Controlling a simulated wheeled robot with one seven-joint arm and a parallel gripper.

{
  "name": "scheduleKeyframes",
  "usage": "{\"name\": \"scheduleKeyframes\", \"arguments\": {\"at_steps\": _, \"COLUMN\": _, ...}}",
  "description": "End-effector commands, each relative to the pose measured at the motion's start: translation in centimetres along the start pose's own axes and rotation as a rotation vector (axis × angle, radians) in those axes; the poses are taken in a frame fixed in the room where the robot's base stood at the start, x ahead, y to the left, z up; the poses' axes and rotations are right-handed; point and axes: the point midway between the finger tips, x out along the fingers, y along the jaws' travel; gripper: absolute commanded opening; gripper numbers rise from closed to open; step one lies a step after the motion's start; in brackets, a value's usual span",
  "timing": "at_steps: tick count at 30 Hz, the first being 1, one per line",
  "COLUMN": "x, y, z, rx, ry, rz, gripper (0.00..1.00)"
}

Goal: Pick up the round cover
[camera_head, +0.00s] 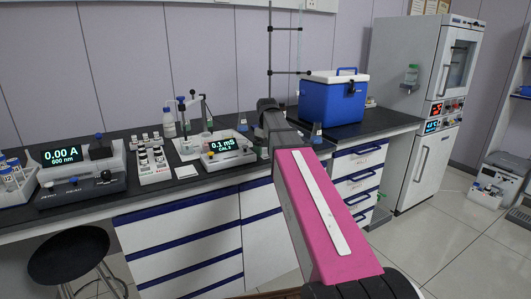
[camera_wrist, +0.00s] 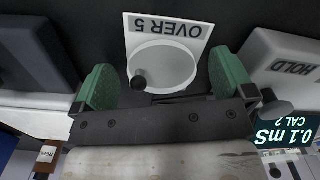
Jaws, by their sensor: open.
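The round cover (camera_wrist: 168,65), a pale grey-white disc with a dark round knob (camera_wrist: 138,82) near its edge, shows in the wrist view. It lies against a white card marked "OVER 5" (camera_wrist: 192,28), which appears upside down. My gripper (camera_wrist: 163,82) is open, with one green finger on each side of the disc. I cannot tell whether the fingers touch it or how high they are above it. In the head view I cannot make out the cover; my arm blocks part of the bench there.
A meter reading "0.1 mS" (camera_head: 222,148) stands close by; its display also shows at right in the wrist view (camera_wrist: 290,130). A blue cooler (camera_head: 332,101) stands to the right on the bench. A tray of vials (camera_head: 152,165) and a photometer (camera_head: 80,172) are left. A thin metal stand (camera_head: 270,50) rises behind.

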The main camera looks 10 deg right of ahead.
Motion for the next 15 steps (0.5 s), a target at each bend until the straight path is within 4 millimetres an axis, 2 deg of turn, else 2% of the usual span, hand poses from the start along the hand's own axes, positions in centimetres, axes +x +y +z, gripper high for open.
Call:
{"name": "scheduleKeyframes", "arguments": {"at_steps": 4, "x": -0.04, "y": 0.01, "z": -0.01, "rx": 0.000, "ry": 0.000, "rz": 0.000, "gripper": 1.00}}
{"name": "scheduleKeyframes", "arguments": {"at_steps": 5, "x": -0.04, "y": 0.01, "z": -0.01, "rx": 0.000, "ry": 0.000, "rz": 0.000, "gripper": 0.94}}
{"name": "scheduleKeyframes", "arguments": {"at_steps": 6, "x": -0.05, "y": 0.01, "z": -0.01, "rx": 0.000, "ry": 0.000, "rz": 0.000, "gripper": 0.80}}
{"name": "scheduleKeyframes", "arguments": {"at_steps": 9, "x": -0.06, "y": 0.01, "z": -0.01, "rx": 0.000, "ry": 0.000, "rz": 0.000, "gripper": 0.50}}
{"name": "scheduleKeyframes", "arguments": {"at_steps": 15, "x": -0.07, "y": 0.01, "z": -0.01, "rx": 0.000, "ry": 0.000, "rz": 0.000, "gripper": 0.49}}
